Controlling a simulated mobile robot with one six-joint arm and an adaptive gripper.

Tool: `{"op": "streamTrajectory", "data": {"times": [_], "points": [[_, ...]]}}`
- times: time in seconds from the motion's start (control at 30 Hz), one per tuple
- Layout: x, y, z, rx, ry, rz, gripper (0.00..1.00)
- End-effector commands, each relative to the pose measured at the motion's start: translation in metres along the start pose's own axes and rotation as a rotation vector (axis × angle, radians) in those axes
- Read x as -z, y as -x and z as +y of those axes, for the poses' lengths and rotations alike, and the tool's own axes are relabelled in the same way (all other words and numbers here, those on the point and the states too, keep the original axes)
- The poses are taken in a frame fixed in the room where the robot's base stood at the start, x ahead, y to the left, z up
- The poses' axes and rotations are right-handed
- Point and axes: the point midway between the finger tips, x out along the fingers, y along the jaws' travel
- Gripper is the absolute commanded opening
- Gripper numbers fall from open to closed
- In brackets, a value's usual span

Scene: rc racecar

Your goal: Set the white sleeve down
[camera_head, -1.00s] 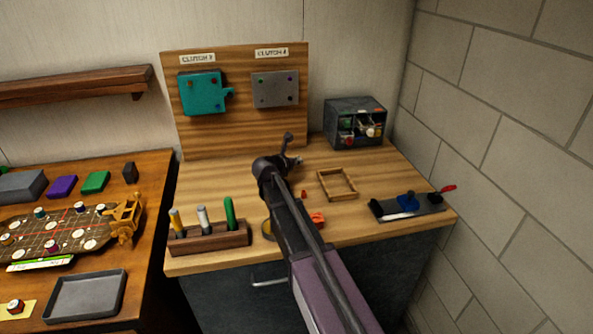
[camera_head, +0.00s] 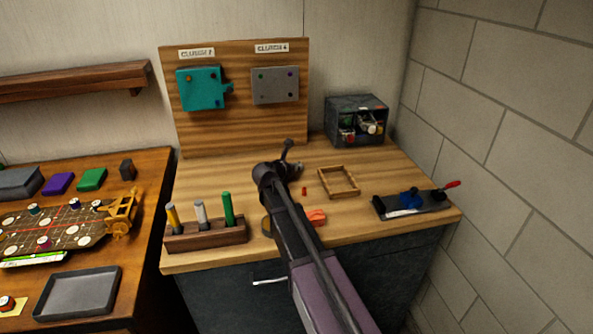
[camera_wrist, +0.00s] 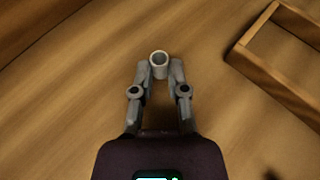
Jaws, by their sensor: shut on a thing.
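The white sleeve (camera_wrist: 159,62) is a short, hollow, pale ring, seen from above in the wrist view with its opening facing the camera. My gripper (camera_wrist: 159,70) is shut on it, one grey fingertip on each side. Wood surface lies beneath; I cannot tell whether the sleeve touches it or hangs just above. In the head view my gripper (camera_head: 297,168) is mostly hidden behind my arm, over the middle of the light wood bench (camera_head: 235,180). The sleeve cannot be made out there.
An open wooden frame (camera_head: 324,184) lies right of my gripper, also in the wrist view (camera_wrist: 257,75). A small orange-red piece (camera_head: 304,191) and a larger orange part (camera_head: 317,217) lie nearby. A tool block (camera_head: 207,237) stands front left, a dark fixture (camera_head: 432,206) right.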

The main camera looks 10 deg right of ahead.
Motion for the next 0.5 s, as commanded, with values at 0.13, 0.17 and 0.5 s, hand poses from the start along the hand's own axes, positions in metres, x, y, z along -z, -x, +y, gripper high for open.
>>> {"op": "streamTrajectory", "data": {"times": [0.13,0.17,0.5], "points": [[-0.0004,0.0001,-0.0002,0.0,0.0,0.0,0.07],[-0.0004,0.0001,-0.0002,0.0,0.0,0.0,0.07],[0.0022,-0.0011,-0.0003,0.0,0.0,0.0,0.4]]}}
